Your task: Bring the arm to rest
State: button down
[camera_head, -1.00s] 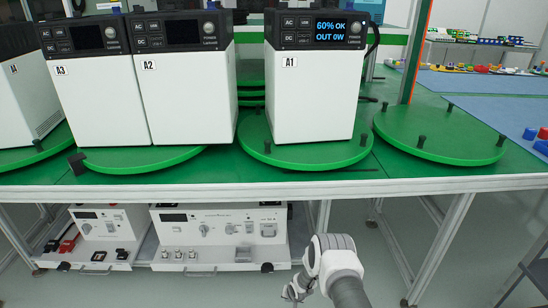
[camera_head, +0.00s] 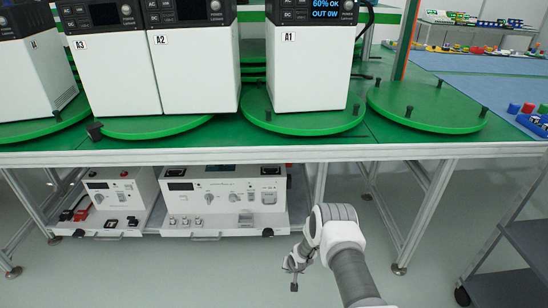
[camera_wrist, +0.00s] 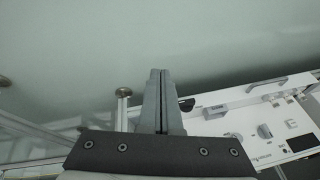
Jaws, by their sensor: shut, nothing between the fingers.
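My arm (camera_head: 347,262) reaches up from the bottom of the head view, in front of the green table. My gripper (camera_head: 294,286) hangs at its end, pointing down, below the table's front edge and apart from everything. In the wrist view my gripper's two fingers (camera_wrist: 162,78) lie together with only a thin dark line between them. It holds nothing. Pale floor (camera_wrist: 180,35) shows beyond the fingertips.
A green table (camera_head: 350,145) carries white units A1 (camera_head: 308,72), A2 (camera_head: 200,78) and A3 (camera_head: 120,80) on round turntables. White test devices (camera_head: 225,200) sit on a shelf below. A grey cart (camera_head: 510,265) stands at right. Open floor lies around my gripper.

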jog(key=w+d+r, duration=0.1)
jog(key=w+r, duration=0.2)
jog(key=r, duration=0.6)
jog(key=w+d+r, duration=0.1)
jog(key=w+r, duration=0.1)
jog(key=r, duration=0.8)
jog(key=s+d+r+n+h, duration=0.1)
jog(key=s+d+r+h, duration=0.15)
jog(key=r, duration=1.95)
jog(key=s+d+r+t, duration=0.1)
jog(key=s+d+r, duration=0.2)
jog(key=s+r, duration=1.35)
jog(key=s+r+n+y, duration=0.1)
jog(key=s+r, duration=0.2)
jog(key=s, duration=0.7)
jog(key=s+r, duration=0.2)
jog(key=s, duration=0.9)
notch_tip(320, 180, up, 27)
jog(key=p, duration=2.7)
jog(key=shift+s+d, duration=0.25)
